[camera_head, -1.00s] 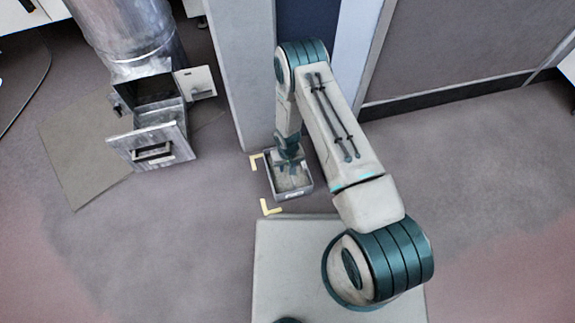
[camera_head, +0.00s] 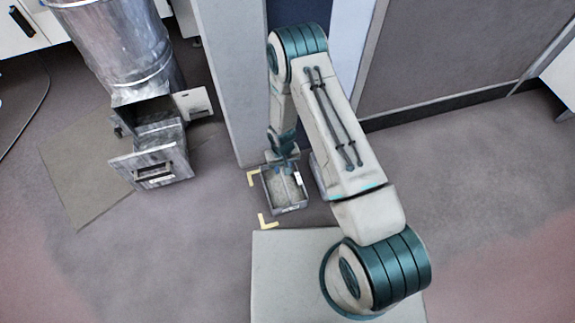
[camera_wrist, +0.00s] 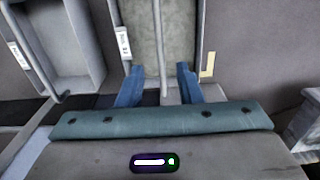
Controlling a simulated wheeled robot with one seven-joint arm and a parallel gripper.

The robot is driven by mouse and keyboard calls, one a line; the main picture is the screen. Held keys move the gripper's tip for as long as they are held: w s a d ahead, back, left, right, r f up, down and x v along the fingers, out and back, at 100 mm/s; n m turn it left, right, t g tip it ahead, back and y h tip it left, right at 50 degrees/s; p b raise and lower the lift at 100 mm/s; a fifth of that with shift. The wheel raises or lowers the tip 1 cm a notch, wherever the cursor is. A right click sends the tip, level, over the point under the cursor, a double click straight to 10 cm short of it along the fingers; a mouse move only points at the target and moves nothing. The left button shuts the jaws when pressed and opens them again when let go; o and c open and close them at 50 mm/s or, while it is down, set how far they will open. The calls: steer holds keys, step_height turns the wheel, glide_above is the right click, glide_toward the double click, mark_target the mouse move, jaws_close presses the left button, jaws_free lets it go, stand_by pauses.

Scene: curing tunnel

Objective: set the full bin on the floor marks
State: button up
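The full bin (camera_head: 287,208) is a small grey open box of grey-brown material, with a thin bar across it. It appears to stand upright on the floor beside the yellow corner marks (camera_head: 267,221), two of which show at its left. In the wrist view the bin's wall (camera_wrist: 118,45), the bar and one yellow mark (camera_wrist: 208,66) show. My gripper (camera_head: 283,160) is at the bin's far edge. In the wrist view its blue fingers (camera_wrist: 160,85) are spread, with the bar between them and gaps on both sides. My arm hides the floor to the right.
An empty grey bin (camera_wrist: 72,75) with a label stands beside the full one in the wrist view, mostly behind my arm in the head view. A metal chute with an open drawer (camera_head: 155,172) stands at left, by a floor mat (camera_head: 80,190). A pale post (camera_head: 232,80) rises close behind.

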steer(key=d+r+m, duration=0.1)
steer(key=d+r, duration=0.2)
steer(key=r, duration=0.7)
steer(key=d+r, duration=0.3)
steer(key=r, duration=0.6)
steer(key=d+r+m, duration=0.1)
steer(key=d+r, duration=0.2)
steer(key=r, duration=0.7)
steer(key=s+d+r, duration=0.3)
steer(key=s+r, duration=0.5)
steer(key=s, duration=0.1)
steer(key=s+d+r+m+t, duration=0.1)
steer(key=s+d+r, duration=0.2)
steer(key=s+r, duration=0.5)
steer(key=shift+s+r, duration=0.15)
steer(key=shift+s, duration=0.45)
